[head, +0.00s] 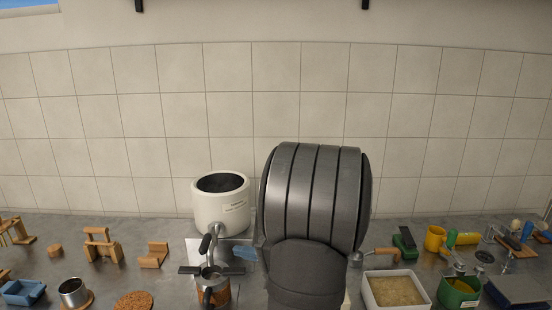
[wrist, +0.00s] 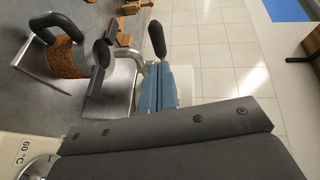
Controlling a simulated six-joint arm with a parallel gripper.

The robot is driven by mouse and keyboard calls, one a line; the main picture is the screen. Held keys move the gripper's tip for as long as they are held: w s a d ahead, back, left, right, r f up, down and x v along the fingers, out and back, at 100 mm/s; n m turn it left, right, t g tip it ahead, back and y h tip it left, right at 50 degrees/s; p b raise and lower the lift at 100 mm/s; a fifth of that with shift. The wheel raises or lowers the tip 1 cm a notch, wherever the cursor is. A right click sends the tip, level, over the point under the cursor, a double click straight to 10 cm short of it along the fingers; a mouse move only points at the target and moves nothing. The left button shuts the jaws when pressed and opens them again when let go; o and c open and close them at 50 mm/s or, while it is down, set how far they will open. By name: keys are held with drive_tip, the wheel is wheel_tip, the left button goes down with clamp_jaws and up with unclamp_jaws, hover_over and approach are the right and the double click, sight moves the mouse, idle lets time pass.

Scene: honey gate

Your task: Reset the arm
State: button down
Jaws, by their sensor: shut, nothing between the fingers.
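My gripper (head: 245,253) shows in the head view as blue-grey fingers sticking out to the left from behind my large dark arm. In the wrist view my gripper (wrist: 165,88) has its blue fingers together with nothing seen held. The white tank (head: 221,205) with a dark open top stands left of my arm. A metal gate with a black handle (head: 206,243) is on its front. Below it a cork-banded vessel (head: 222,293) stands under a dark crossbar; this vessel also shows in the wrist view (wrist: 66,62). My fingers are right of the gate; whether they touch anything is unclear.
Wooden blocks (head: 152,255), a metal cup (head: 73,292) and a blue tray (head: 22,291) are at left. At right are a white tray (head: 395,289) of pale contents, a green pot (head: 459,292) and a yellow mug (head: 435,238). The tiled wall (head: 130,120) is behind.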

drive_tip(key=x, duration=0.8)
drive_tip(key=shift+w+a, duration=0.15)
drive_tip(key=shift+w, duration=0.05)
drive_tip(key=shift+f, duration=0.2)
